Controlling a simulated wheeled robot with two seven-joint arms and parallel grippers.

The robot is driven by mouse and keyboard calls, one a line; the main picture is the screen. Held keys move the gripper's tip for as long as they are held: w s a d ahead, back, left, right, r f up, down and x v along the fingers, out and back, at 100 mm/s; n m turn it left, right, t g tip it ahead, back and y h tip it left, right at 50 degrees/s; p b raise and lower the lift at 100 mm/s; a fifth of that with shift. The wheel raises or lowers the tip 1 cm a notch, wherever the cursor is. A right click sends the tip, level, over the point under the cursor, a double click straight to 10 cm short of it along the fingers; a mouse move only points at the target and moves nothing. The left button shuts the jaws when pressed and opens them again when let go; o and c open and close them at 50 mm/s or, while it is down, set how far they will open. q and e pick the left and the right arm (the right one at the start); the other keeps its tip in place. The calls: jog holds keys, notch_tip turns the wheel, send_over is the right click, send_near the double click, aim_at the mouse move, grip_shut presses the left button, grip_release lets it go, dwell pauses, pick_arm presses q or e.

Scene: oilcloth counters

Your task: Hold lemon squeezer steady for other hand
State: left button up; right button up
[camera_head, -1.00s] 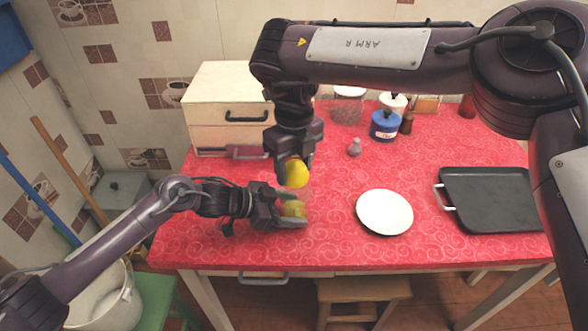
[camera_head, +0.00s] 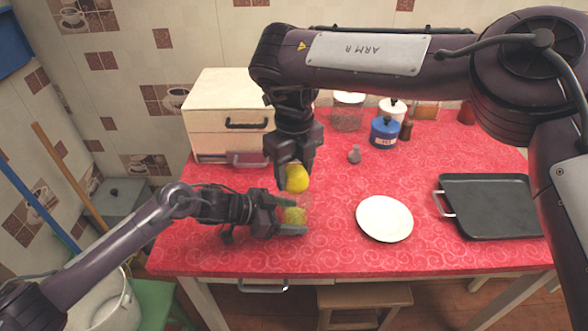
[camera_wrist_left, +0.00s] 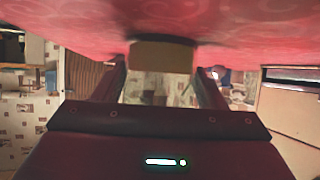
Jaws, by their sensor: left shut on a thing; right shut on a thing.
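The lemon squeezer (camera_head: 295,215) is a small yellow-green, see-through piece above the red oilcloth, near the counter's front left. My left gripper (camera_head: 291,217) comes in from the left and is shut on it, one finger behind and one in front. In the left wrist view a blurred olive-brown block (camera_wrist_left: 163,55), probably the squeezer, sits between the fingertips close to the cloth. My right gripper (camera_head: 296,170) points down from above and is shut on a yellow lemon (camera_head: 297,179). The lemon is just above the squeezer; whether they touch I cannot tell.
A white plate (camera_head: 384,218) lies right of the grippers, and a black tray (camera_head: 492,205) farther right. A cream drawer box (camera_head: 222,100) stands at the back left. A small grey shaker (camera_head: 354,155), a blue canister (camera_head: 384,132) and jars stand behind. Bare cloth lies between.

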jog(key=shift+f, duration=0.3)
jog(key=shift+f, duration=0.75)
jog(key=shift+r, duration=1.05)
jog(key=shift+r, duration=1.45)
pick_arm(q)
jog(key=o, duration=0.8)
